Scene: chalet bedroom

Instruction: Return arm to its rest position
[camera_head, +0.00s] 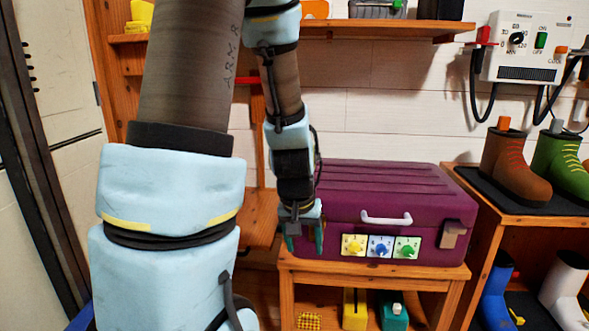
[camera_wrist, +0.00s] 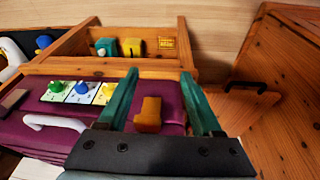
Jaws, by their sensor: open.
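My arm reaches down from the top of the head view, bent, with my gripper (camera_head: 304,243) low at the front left of the purple case (camera_head: 395,190). The gripper is open, with two teal fingers apart. In the wrist view the gripper (camera_wrist: 163,97) has a tan latch-like block (camera_wrist: 148,113) showing between its fingers, on the case. I cannot tell whether the fingers touch it. Nothing appears held. The case is shut, with a white handle (camera_head: 386,218) and three dials (camera_head: 380,246) on its front.
The case stands on a wooden table (camera_head: 370,277) with small boxes underneath. A shoe rack (camera_head: 510,206) with boots stands at right. A shelf (camera_head: 390,27) is above, and a control box (camera_head: 528,47) hangs on the wall. A wooden chair-like piece (camera_head: 257,215) is left of the table.

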